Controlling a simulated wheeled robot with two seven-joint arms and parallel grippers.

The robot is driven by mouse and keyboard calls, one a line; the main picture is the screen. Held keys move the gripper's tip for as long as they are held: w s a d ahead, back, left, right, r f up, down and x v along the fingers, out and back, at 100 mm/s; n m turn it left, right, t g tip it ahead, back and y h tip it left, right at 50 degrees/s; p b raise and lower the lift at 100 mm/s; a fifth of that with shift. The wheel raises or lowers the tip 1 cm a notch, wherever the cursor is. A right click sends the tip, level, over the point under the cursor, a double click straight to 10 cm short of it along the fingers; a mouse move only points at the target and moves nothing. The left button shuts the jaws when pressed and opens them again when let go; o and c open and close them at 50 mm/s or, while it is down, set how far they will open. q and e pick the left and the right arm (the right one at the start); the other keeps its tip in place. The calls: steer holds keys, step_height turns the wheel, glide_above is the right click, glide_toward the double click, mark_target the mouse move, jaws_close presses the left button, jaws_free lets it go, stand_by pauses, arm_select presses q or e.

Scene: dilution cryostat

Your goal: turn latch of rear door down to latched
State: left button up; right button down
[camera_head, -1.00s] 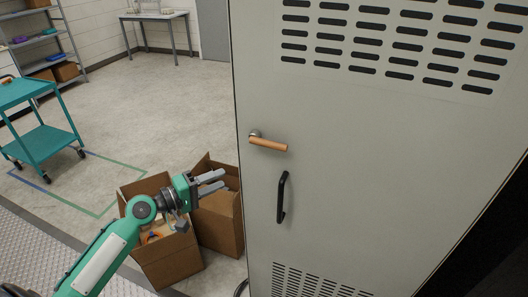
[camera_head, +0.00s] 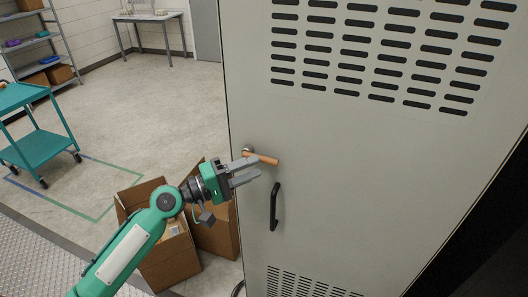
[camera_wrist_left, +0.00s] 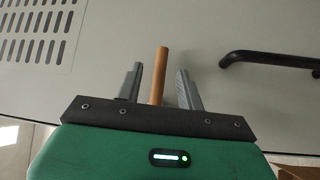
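The rear door (camera_head: 350,150) is a tall light-grey panel. Its latch (camera_head: 262,158) is a copper-coloured lever near the door's left edge, pointing right and slightly down. My left gripper (camera_head: 252,172) is open beside the latch, with its fingers pointing right. In the left wrist view the latch (camera_wrist_left: 159,75) appears between the two spread fingers (camera_wrist_left: 160,85), with a gap on each side. Its lower end is hidden behind the gripper body. My right gripper is not in view.
A black fixed handle (camera_head: 274,206) is on the door below the latch; it also shows in the left wrist view (camera_wrist_left: 270,59). Open cardboard boxes (camera_head: 170,262) stand on the floor below my left arm. A teal cart (camera_head: 38,147) is farther left.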

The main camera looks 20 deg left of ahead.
mark_target(266, 162)
arm_select(q)
steer(key=p+x, duration=0.1)
steer(key=x, duration=0.2)
steer(key=shift+w+d+r, duration=0.15)
steer(key=shift+w+d, duration=0.05)
steer(key=shift+w+d+p, duration=0.2)
steer(key=shift+d+p, duration=0.05)
steer(key=shift+p, duration=0.05)
steer(key=shift+c, duration=0.2)
jaws_close()
